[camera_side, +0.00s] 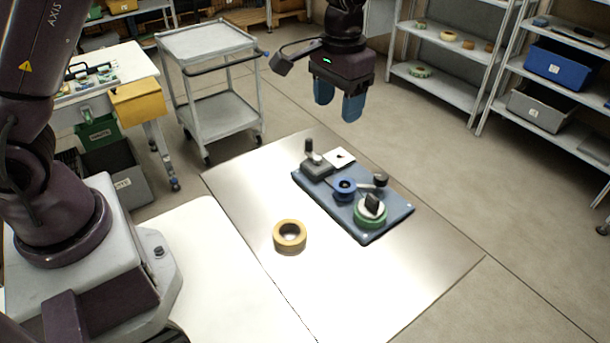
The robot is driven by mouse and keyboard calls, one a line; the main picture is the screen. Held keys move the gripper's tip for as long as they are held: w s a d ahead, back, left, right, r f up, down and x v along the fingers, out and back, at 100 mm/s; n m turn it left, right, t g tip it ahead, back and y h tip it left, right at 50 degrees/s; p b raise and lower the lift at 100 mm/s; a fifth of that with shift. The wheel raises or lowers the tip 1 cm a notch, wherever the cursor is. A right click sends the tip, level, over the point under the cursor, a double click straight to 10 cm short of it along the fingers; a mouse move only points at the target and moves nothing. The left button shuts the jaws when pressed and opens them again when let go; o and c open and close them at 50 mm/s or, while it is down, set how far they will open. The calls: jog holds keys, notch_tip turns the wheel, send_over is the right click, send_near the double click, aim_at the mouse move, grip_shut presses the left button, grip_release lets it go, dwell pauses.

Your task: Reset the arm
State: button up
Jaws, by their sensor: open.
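My gripper (338,104) hangs above the far part of the table, pointing down, with its two blue fingers apart and nothing between them. It is well above the table and touches nothing. Below it lies a blue board (398,218) that carries a green reel (370,216) with a dark knob on it. A blue hub (344,187) and a dark lever (379,180) are beside that reel. A dark block with an upright knob (315,165) sits at the board's far left corner. A tan tape roll (290,236) lies flat on the table, apart from the board.
The metal table top (400,290) is clear at the front and around the tan roll. A grey cart (216,100) stands behind at the left. Shelves (455,88) with rolls and a blue bin (562,64) stand at the back right, away from the table.

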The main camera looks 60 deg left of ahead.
jog(key=s+a+r+t, duration=0.1)
jog(key=s+r, duration=0.3)
jog(key=s, duration=0.4)
jog(key=s+a+r+t, duration=0.2)
jog(key=s+r+t, duration=0.1)
jog(key=s, duration=0.5)
jog(key=s+a+r+t, duration=0.1)
jog(key=s+a+r, duration=0.1)
jog(key=s+r, duration=0.3)
jog(key=s, duration=0.3)
jog(key=shift+s+r+m+t, duration=0.2)
jog(key=shift+r+m+t, duration=0.1)
jog(key=shift+t, duration=0.1)
